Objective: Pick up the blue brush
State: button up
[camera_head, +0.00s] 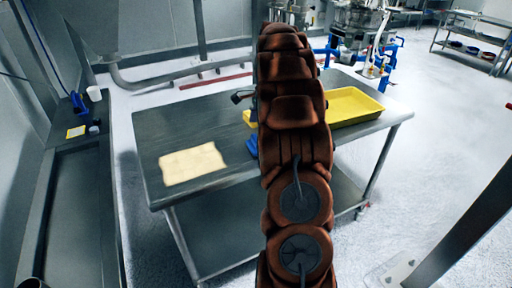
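A blue object (252,145), which may be the brush, lies on the metal table (215,125) right beside my brown arm. The arm covers part of it, so its full shape is hidden. Another blue item (78,102) stands on the ledge at the left; I cannot tell if it is a brush. My arm rises through the middle of the view and reaches out over the table. My gripper is mostly hidden behind the arm. A small dark piece (241,96) sticks out left of the arm and may be part of it; its fingers cannot be made out.
A yellow tray (352,106) sits on the table's right side. A pale yellow sheet (192,164) lies at the front left. A white cup (94,93) and a yellow item (75,132) are on the left ledge. A metal post (465,232) stands at the right.

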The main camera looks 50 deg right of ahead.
aim_at(256, 138)
jog(key=shift+w+a+f+p, duration=0.15)
jog(key=shift+f+p, duration=0.25)
jog(key=shift+f, duration=0.8)
jog(key=shift+w+a+f+p, duration=0.15)
jog(key=shift+f+p, duration=0.25)
jog(key=shift+f, duration=0.75)
jog(key=shift+w+a+f+p, duration=0.1)
jog(key=shift+a+f+p, duration=0.25)
jog(key=shift+f, duration=0.85)
jog(key=shift+d, duration=0.1)
jog(key=c, duration=1)
